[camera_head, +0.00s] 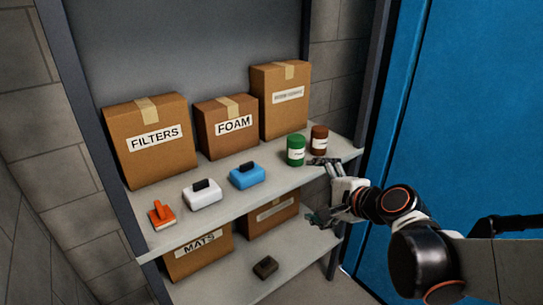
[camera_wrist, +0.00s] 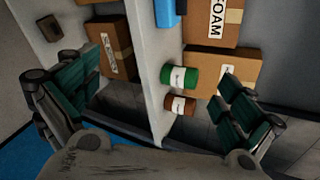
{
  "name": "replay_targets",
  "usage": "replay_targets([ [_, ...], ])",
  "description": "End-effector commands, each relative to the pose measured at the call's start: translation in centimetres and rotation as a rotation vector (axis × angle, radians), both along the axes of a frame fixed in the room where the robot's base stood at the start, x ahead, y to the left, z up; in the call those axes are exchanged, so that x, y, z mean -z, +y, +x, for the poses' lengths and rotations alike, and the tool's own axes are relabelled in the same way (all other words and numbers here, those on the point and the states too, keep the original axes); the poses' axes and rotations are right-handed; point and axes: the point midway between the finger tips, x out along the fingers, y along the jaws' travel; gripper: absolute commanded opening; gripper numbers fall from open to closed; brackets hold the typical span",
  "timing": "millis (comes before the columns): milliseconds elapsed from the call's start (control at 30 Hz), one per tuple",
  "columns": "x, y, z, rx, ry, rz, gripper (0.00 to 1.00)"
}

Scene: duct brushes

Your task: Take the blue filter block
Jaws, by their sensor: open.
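In the wrist view, part of a blue block (camera_wrist: 165,13) shows at the top edge. My gripper (camera_head: 319,190) is open and empty at the right front edge of the upper shelf, to the right of the blue block and apart from it. In the wrist view, the two fingers of my gripper (camera_wrist: 155,105) are spread wide, one on each side of the shelf board.
A green can (camera_head: 296,150) and a brown can (camera_head: 319,140) stand between gripper and boxes. A white block (camera_head: 202,194) and an orange tool (camera_head: 162,215) are left of the blue block. Boxes line the back. A dark block (camera_head: 265,267) lies on the lower shelf (camera_head: 225,290).

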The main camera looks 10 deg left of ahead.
Motion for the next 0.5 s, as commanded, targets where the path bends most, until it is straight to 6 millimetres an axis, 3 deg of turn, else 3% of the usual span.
replay_targets([
  [200,1.0,5.0,3.7,0.084,0.173,0.389,1.0],
  [500,4.1,9.9,6.2,0.169,0.47,0.886,1.0],
])
